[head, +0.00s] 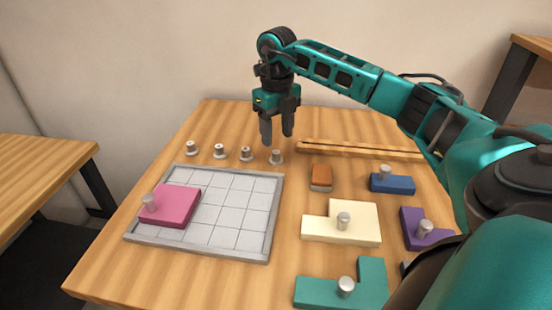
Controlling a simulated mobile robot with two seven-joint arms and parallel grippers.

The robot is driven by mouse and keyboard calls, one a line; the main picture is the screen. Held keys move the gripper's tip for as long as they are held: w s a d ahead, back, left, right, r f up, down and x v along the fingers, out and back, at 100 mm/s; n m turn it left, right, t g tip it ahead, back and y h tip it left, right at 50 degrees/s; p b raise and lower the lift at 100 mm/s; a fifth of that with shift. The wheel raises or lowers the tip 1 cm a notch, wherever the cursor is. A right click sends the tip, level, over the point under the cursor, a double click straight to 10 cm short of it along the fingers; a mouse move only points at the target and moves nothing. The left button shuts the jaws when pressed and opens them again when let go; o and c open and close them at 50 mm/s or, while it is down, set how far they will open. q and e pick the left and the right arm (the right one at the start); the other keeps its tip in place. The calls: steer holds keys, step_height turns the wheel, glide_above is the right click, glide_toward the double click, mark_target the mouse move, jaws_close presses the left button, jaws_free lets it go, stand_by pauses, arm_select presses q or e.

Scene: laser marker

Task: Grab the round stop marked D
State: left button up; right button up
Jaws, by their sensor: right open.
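Several small round grey stops stand in a row on the wooden table behind the grey grid board. From left to right, these include a far-left stop (192,148), a second stop (220,151), a third stop (246,154) and a rightmost stop (276,157). Their letters are too small to read, so I cannot tell which is D. My right gripper (277,141) points down with its fingers apart, empty, just above or behind the rightmost stop. The exact gap is unclear. My left gripper is out of view.
The grid board (205,253) holds a pink block (174,209). An orange-brown block (321,177), a cream block (361,227), a blue block (399,185), a purple block (412,228) and a teal block (372,277) lie to the right. A wooden rail (360,152) lies behind them.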

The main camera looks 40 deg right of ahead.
mark_target(276, 152)
steer(key=shift+a+f, duration=0.1)
steer(key=shift+f, duration=2.65)
steer(key=shift+c, duration=0.4)
jaws_close()
